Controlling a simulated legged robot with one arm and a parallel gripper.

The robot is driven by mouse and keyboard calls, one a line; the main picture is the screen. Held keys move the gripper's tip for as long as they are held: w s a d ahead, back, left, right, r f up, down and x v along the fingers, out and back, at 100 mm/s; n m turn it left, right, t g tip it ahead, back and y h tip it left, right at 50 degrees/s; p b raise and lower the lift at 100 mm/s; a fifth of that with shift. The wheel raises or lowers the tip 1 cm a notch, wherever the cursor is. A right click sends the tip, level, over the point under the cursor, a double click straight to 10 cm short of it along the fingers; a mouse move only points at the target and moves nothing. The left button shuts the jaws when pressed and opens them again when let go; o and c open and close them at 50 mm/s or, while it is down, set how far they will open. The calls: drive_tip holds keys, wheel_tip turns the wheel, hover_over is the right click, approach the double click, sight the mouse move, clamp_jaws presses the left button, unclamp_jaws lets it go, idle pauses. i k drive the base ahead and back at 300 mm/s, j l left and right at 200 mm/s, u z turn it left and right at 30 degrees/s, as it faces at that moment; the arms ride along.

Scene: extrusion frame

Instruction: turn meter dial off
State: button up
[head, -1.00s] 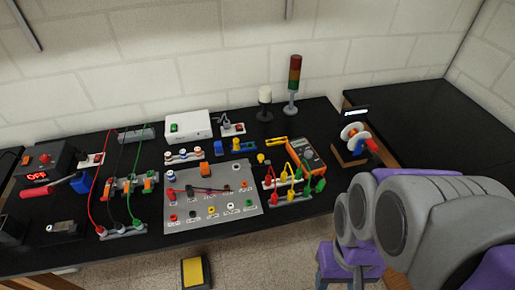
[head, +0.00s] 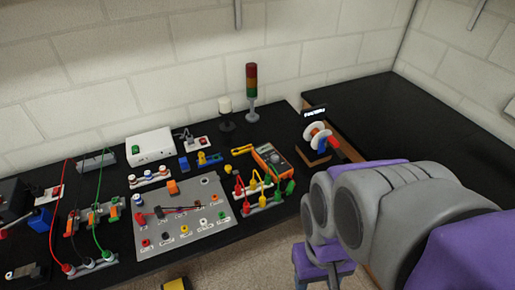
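The meter (head: 277,162) is an orange-edged multimeter with a dark face, lying tilted at the right end of the black bench in the head view. Its dial is too small to read, and its lower part is partly behind the coloured plugs. My grey and purple arm fills the lower right, to the right of the meter and apart from it. My gripper's fingers do not show in this view.
Red, yellow and green plugs (head: 262,190) with leads crowd the meter's front. A grey socket panel (head: 200,232) lies to its left. A signal tower (head: 251,92) and a spool stand (head: 315,143) are nearby. The right black bench (head: 415,125) is largely clear.

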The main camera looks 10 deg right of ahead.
sight(275, 158)
drive_tip(key=i+l, duration=0.65)
drive_tip(key=l, duration=0.2)
